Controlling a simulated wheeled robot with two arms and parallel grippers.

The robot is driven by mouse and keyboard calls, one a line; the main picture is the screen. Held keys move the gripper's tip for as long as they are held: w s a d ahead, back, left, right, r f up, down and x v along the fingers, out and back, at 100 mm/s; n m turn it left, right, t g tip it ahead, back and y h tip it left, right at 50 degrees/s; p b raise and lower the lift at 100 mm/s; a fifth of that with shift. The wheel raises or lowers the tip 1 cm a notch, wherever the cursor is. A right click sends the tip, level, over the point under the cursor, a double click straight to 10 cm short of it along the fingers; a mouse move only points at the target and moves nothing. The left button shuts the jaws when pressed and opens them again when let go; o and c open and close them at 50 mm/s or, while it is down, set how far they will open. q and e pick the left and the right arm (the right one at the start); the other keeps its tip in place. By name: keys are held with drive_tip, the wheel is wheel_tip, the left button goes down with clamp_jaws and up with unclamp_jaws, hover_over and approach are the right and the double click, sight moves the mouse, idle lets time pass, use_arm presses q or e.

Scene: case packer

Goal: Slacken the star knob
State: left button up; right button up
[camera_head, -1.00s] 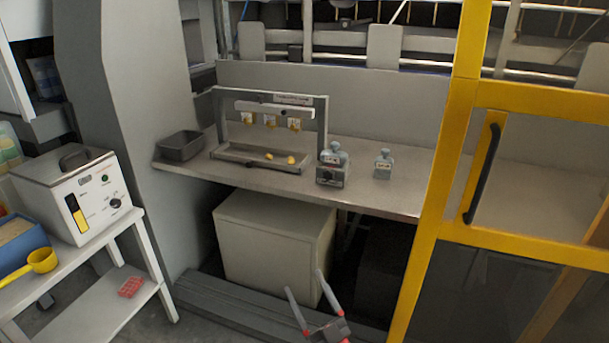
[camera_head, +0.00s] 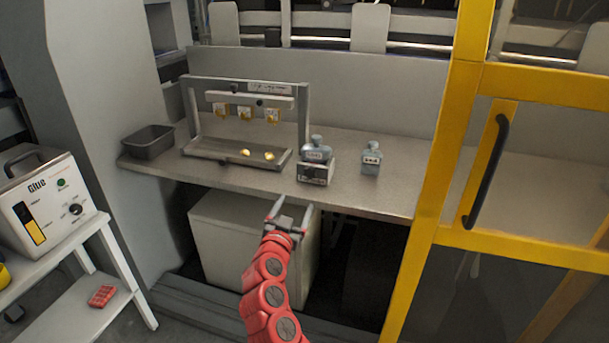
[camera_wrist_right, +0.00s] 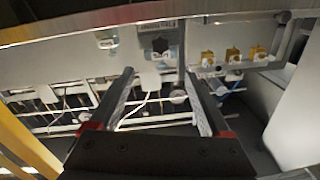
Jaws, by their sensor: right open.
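A small dark knob (camera_head: 260,102) shows on the crossbar of the grey rack (camera_head: 305,122) on the bench. It is too small for me to tell whether it is star-shaped. My right gripper (camera_head: 290,210) is open and empty just in front of the bench's front edge, below and right of the rack. In the right wrist view my fingers (camera_wrist_right: 159,75) are spread with nothing between them. That view looks turned over, with the rack's brass-coloured pieces (camera_wrist_right: 232,54) at the right. My left gripper is not in view.
A bottle on a small dark-fronted box (camera_head: 313,174) and another bottle (camera_head: 370,160) stand right of the rack. A grey tray (camera_head: 148,143) is at the bench's left end. A yellow frame (camera_head: 440,140) bounds the right. A pale cabinet (camera_head: 235,245) stands under the bench.

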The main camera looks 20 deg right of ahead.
sight(310, 174)
drive_tip(key=x, duration=1.3)
drive_tip(key=shift+p, duration=0.4)
drive_tip(key=shift+x, duration=1.2)
drive_tip(key=shift+c, duration=0.2)
clamp_jaws()
drive_tip(key=shift+b, duration=0.35)
